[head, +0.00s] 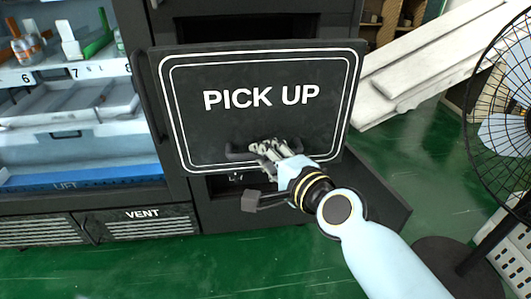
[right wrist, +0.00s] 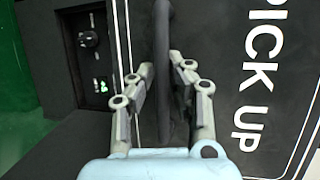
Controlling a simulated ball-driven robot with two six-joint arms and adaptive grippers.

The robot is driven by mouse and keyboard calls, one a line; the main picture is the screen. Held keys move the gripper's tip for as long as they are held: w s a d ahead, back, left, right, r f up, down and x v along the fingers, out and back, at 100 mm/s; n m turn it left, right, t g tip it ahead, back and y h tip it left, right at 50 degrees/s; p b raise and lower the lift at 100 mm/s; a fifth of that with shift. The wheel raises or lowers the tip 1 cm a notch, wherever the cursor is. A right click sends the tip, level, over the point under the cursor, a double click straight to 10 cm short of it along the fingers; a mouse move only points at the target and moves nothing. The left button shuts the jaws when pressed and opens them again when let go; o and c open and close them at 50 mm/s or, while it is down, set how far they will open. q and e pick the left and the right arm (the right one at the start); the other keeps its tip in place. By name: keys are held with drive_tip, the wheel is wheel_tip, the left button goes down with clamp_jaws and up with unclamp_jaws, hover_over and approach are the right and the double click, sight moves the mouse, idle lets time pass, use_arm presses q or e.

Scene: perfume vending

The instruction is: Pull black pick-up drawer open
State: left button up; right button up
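The black pick-up drawer (head: 260,110) has a front with white "PICK UP" lettering and a white double border. Its front stands forward of the cabinet, with dark gaps above and below; how far it is out is hard to tell. The dark bar handle (head: 236,153) is low on the front and runs upright in the right wrist view (right wrist: 163,30). My right gripper (head: 266,148) is at the handle, its two fingers (right wrist: 165,78) on either side and close against it. It looks shut on the handle, though the contact is partly hidden. My left gripper is not in view.
A shelf case with a blue strip (head: 85,176) and a vent (head: 140,224) are at left. White planks (head: 425,65) and a fan (head: 505,110) stand at right. Green floor (head: 250,270) is open in front.

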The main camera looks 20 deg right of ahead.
drive_tip(key=o, duration=0.4)
drive_tip(key=shift+c, duration=0.2)
drive_tip(key=v, duration=1.2)
drive_tip(key=shift+d, duration=0.1)
drive_tip(key=s+d+f+n+g, duration=0.1)
drive_tip(key=s+f+n+g, duration=0.15)
drive_tip(key=f, duration=0.75)
drive_tip(key=s+d+f+n+g+h, duration=0.1)
drive_tip(key=s+d+f+n+g, duration=0.15)
drive_tip(key=f, duration=0.75)
drive_tip(key=s+f+n+g, duration=0.2)
drive_tip(key=s+f, duration=0.2)
drive_tip(key=f, duration=0.6)
drive_tip(key=s+d+f+n+g, duration=0.2)
drive_tip(key=s+f, duration=0.3)
drive_tip(key=s, duration=0.4)
drive_tip(key=s+d+f+n+g+h, duration=0.1)
drive_tip(key=s+d+f+n+g, duration=0.2)
drive_tip(key=s, duration=0.7)
drive_tip(key=s+d+f+n+g+h, duration=0.1)
drive_tip(key=s+d+f+n+g, duration=0.2)
drive_tip(key=s+f+n, duration=0.2)
drive_tip(key=s+f, duration=0.2)
drive_tip(key=s, duration=0.2)
drive_tip(key=shift+s+f, duration=0.3)
drive_tip(key=shift+s, duration=0.1)
